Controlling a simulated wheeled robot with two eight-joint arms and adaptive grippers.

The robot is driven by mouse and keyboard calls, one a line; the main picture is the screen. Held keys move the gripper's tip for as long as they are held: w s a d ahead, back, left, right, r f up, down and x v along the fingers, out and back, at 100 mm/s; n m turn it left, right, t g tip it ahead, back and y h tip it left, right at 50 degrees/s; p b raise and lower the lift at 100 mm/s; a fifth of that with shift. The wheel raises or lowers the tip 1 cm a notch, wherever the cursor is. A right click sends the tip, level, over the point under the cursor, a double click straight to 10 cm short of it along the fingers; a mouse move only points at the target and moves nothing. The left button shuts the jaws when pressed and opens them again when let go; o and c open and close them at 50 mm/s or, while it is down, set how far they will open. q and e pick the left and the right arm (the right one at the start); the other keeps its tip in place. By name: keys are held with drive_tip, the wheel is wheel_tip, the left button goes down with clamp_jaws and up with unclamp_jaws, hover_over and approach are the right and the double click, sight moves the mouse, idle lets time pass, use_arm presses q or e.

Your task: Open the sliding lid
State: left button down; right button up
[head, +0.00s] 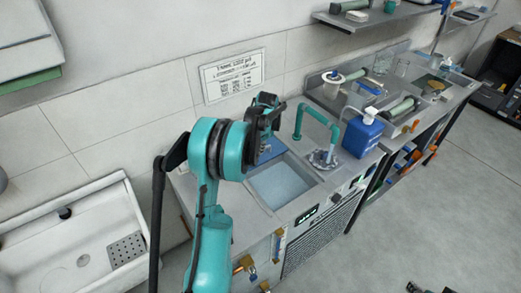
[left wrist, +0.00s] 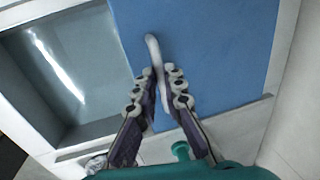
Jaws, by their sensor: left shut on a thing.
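The blue sliding lid (left wrist: 205,60) lies flat over part of a recessed basin; in the head view a blue patch of it (head: 270,151) shows at the back, behind my gripper. The lid has a pale curved handle (left wrist: 153,50). My left gripper (left wrist: 160,88) is shut on this handle, one finger on each side. The open part of the basin (head: 283,186) shows in front of the lid, and left of it in the left wrist view (left wrist: 75,65). A dark piece at the bottom right edge (head: 428,289) seems to be my right gripper; its jaws are unclear.
A teal tap (head: 316,122) and a blue bottle (head: 362,134) stand right of the basin. A white sink (head: 85,240) is at the left. A counter with several tools runs to the back right. The floor (head: 440,215) at the right is mostly clear.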

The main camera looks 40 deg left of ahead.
use_arm(q)
drive_tip(key=c, duration=1.6)
unclamp_jaws()
wheel_tip(320, 180, up, 12)
drive_tip(key=d, duration=0.2)
drive_tip(key=shift+s+d, duration=0.15)
drive_tip(key=shift+s, duration=0.2)
drive_tip(key=shift+f, duration=0.1)
